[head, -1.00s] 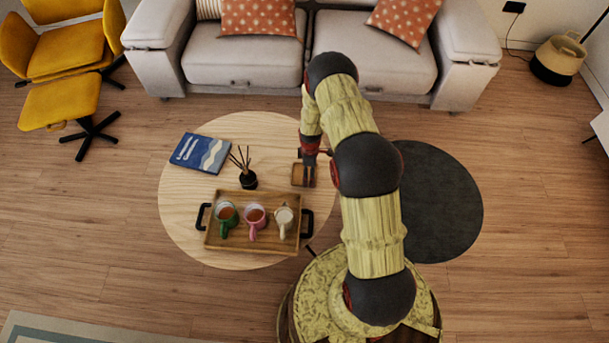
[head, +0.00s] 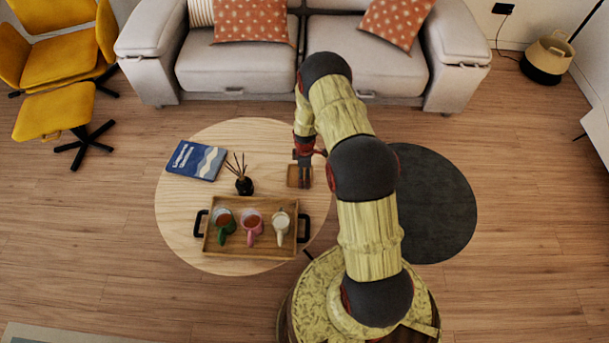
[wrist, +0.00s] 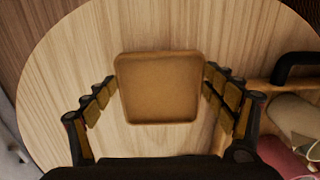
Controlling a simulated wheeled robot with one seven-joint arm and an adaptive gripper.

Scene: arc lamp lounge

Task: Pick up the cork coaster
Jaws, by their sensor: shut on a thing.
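The cork coaster (wrist: 160,88) is a brown square with rounded corners. In the wrist view it lies between the two fingers of my gripper (wrist: 160,76), which are shut on its left and right edges. In the head view the coaster (head: 293,177) is at the right side of the round wooden table (head: 190,205), partly hidden by my gripper (head: 303,173). I cannot tell whether it touches the tabletop or is slightly above it.
A wooden tray (head: 240,251) with black handles holds three mugs just left of and in front of the coaster. A black reed diffuser (head: 244,186) and a blue book (head: 196,160) are further left. A dark round table (head: 435,205) stands to the right; a sofa (head: 238,68) stands behind.

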